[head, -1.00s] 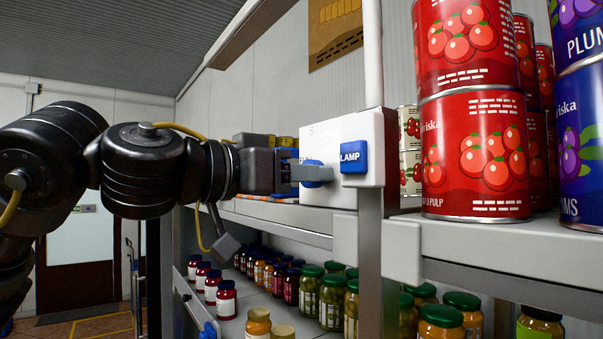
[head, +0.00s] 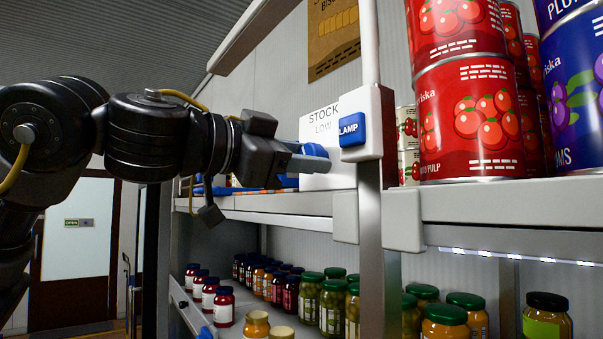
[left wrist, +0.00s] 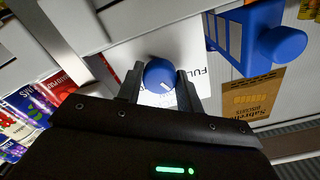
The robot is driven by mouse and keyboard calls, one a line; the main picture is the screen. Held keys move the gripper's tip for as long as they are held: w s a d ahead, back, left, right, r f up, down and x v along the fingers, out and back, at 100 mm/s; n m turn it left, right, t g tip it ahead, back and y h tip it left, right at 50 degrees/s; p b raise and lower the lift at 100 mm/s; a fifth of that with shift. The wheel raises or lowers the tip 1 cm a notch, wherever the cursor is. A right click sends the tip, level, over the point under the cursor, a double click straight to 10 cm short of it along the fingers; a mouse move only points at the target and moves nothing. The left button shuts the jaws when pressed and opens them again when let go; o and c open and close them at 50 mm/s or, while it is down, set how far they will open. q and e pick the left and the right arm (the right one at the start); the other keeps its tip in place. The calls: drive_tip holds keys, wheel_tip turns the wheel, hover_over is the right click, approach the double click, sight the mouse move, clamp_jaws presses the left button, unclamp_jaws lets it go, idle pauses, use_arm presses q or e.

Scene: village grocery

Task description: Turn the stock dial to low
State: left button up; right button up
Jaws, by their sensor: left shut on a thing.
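The blue stock dial (head: 315,151) sits on a white panel (head: 318,178) at the shelf post, in the middle of the head view. The words STOCK and LOW show above the dial. My left gripper (head: 303,162) is shut on the dial's knob and looks rolled. In the left wrist view the round blue knob (left wrist: 159,73) lies between the two fingers of my left gripper (left wrist: 160,88). The word FULL shows beside it there. The dial's pointer is mostly hidden by the fingers, so its setting cannot be told. My right gripper is out of view.
A blue LAMP button (head: 352,129) is just right of the dial. Large red cans (head: 470,120) stand on the shelf (head: 480,213) at the right. Jars (head: 310,300) fill the lower shelf.

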use_arm(q)
drive_tip(key=m+b, duration=0.1)
drive_tip(key=m, duration=0.4)
drive_tip(key=shift+b, duration=0.4)
idle(0.3)
drive_tip(key=o, duration=1)
drive_tip(key=shift+s, duration=0.1)
drive_tip(key=shift+a, duration=0.1)
